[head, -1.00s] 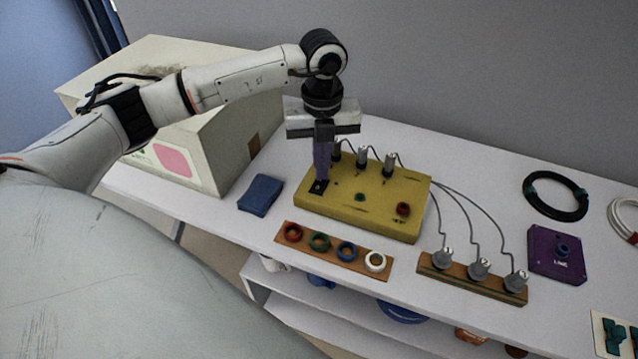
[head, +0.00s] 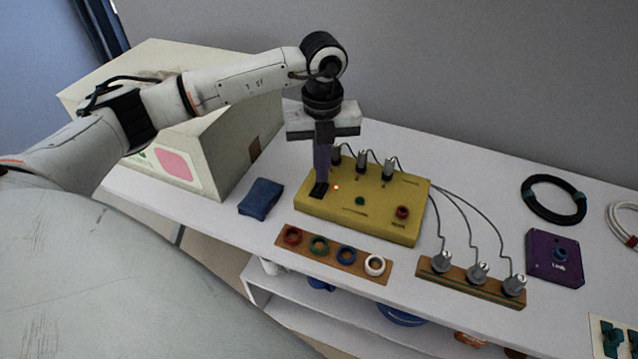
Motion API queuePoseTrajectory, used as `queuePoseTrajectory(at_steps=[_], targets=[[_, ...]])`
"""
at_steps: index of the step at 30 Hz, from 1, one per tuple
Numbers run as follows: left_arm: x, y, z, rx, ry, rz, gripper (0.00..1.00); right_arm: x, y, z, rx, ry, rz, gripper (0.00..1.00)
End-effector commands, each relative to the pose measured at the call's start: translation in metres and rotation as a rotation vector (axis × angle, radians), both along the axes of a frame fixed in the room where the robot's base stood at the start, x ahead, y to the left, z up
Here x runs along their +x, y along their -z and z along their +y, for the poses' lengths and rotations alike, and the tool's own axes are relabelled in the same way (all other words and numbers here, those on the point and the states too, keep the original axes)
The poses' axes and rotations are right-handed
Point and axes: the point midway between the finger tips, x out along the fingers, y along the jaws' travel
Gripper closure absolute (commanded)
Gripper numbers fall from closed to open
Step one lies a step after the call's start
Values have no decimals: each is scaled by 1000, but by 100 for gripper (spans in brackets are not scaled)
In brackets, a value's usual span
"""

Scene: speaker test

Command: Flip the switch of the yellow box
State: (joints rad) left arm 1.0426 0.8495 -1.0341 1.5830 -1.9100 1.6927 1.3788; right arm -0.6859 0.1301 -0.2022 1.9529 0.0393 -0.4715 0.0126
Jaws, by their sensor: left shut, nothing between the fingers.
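The yellow box (head: 385,222) lies on the white table, with a red knob (head: 402,212), a green button (head: 359,201) and several grey plugs with cables along its back edge. A small red light (head: 337,187) glows on its top at the left. My left gripper (head: 320,184) points down over the box's left end, its fingers shut and empty. The fingertips are at the black switch (head: 317,192), which they partly hide; I cannot tell whether they touch it. My right gripper is not in view.
A blue cloth (head: 261,197) lies left of the box. A wooden strip with coloured rings (head: 333,254) is in front, and a strip with plugs (head: 472,281) is at the right. A purple box (head: 555,258) and black cable coil (head: 554,199) lie further right. A large pale box (head: 225,150) stands behind my arm.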

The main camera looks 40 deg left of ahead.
Motion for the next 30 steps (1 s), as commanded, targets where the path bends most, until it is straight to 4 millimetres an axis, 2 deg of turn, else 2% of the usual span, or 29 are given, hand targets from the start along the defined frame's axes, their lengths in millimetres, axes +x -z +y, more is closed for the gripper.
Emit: queuePoseTrajectory(at_steps=[1, 18, 30], targets=[[0, -8, 0, 0, 0, -1, 100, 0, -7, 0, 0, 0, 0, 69], [0, -54, 0, 0, -1, -1, 100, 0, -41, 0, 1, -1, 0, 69], [0, -55, 0, 0, -1, -1, 100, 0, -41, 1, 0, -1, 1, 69]])
